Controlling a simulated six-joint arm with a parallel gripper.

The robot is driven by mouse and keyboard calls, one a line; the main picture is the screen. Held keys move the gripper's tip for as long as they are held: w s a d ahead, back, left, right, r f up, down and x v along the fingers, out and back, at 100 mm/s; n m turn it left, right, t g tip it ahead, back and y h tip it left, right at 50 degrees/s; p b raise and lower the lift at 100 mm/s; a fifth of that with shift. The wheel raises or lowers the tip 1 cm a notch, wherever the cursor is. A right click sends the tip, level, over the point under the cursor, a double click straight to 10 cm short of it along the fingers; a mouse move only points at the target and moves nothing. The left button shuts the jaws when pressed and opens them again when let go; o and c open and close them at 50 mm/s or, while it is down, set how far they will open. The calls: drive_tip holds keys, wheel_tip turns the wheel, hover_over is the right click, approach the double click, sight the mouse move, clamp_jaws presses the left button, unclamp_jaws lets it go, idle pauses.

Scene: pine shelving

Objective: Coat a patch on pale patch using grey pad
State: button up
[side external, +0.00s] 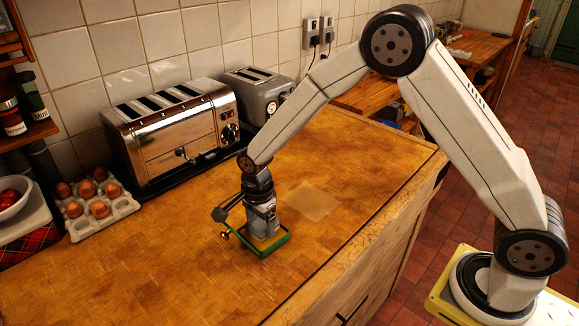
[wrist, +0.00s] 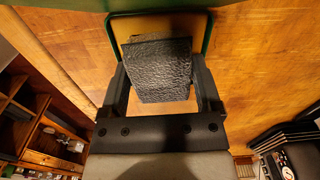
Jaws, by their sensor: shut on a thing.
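My gripper (wrist: 160,88) is shut on the grey pad (wrist: 162,68), a dark, rough-textured block that sits between the two fingers in the wrist view. In the side view my gripper (side external: 262,222) points down over a small green-rimmed tray (side external: 276,249) with a yellowish inside. The tray's green rim also shows in the wrist view (wrist: 111,38), behind the pad. The pad is low over or in the tray; I cannot tell whether it touches the bottom. The pale patch (side external: 314,202) is a faint, lighter square on the wooden worktop, right of and behind the tray.
A chrome toaster (side external: 172,135) and a grey toaster (side external: 258,94) stand along the tiled wall. An egg carton (side external: 97,208) with several eggs and a bowl (side external: 13,196) are at the left. Worktop around the patch is clear.

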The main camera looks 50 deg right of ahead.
sight(261, 221)
drive_tip(key=shift+r, duration=3.2)
drive_tip(key=shift+d, duration=0.1)
drive_tip(key=d+n, duration=0.1)
drive_tip(key=s+d+n, duration=0.1)
drive_tip(key=n, duration=0.1)
drive_tip(key=shift+d+n, duration=0.1)
drive_tip(key=shift+n, duration=0.2)
drive_tip(key=s+d+n, duration=0.5)
drive_tip(key=d+n, duration=0.2)
drive_tip(key=n, duration=0.7)
drive_tip(key=shift+d+f, duration=0.3)
drive_tip(key=shift+d, duration=0.1)
drive_tip(key=shift+d, duration=0.1)
